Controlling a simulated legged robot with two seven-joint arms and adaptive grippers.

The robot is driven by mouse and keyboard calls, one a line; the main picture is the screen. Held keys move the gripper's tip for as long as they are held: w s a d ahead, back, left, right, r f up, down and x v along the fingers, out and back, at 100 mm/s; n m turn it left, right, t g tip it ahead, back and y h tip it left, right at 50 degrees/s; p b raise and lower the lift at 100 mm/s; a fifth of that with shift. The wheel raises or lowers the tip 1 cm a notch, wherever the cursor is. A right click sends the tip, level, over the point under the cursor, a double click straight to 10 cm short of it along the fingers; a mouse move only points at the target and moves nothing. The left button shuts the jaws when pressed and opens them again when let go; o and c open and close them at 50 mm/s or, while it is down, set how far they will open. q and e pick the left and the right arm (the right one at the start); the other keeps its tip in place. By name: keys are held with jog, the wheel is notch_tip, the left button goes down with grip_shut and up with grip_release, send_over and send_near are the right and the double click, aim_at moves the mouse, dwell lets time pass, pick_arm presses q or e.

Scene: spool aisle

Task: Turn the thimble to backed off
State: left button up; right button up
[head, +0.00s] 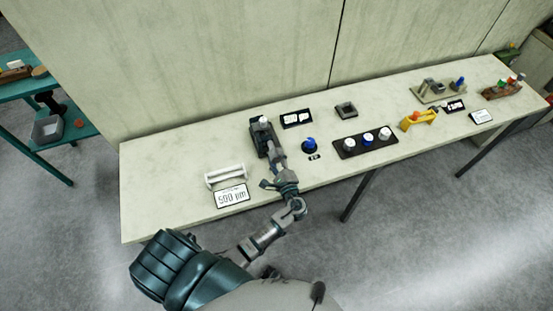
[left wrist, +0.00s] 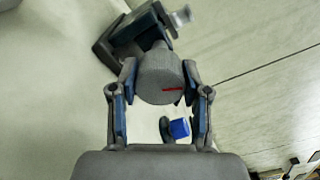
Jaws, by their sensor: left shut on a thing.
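The thimble (left wrist: 160,78) is a grey knurled cylinder with a red mark on its end face. It projects from a dark device (left wrist: 120,38), which also stands on the bench in the head view (head: 260,134). My left gripper (left wrist: 160,88) has its two fingers on either side of the thimble and is shut on it. In the head view my left gripper (head: 277,157) reaches over the bench to the near end of the device, and the thimble is mostly hidden there. My right gripper is in neither view.
The pale bench (head: 165,195) carries a white rack (head: 226,176) and a "500 µm" sign (head: 231,195) left of my arm. A blue knob (head: 309,144) and a dark tray with three knobs (head: 345,154) are to the right. A wall stands behind.

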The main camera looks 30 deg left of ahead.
pick_arm(q)
jog(key=shift+f, duration=0.15)
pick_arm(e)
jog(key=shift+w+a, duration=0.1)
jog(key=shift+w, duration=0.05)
pick_arm(q)
jog(key=o, duration=1.1)
jog(key=shift+o, duration=0.2)
jog(key=shift+w+a, duration=0.1)
jog(key=shift+w, duration=0.05)
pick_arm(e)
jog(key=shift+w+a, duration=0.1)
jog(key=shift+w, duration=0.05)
pick_arm(q)
jog(key=v, duration=1.2)
jog(key=shift+f, duration=0.1)
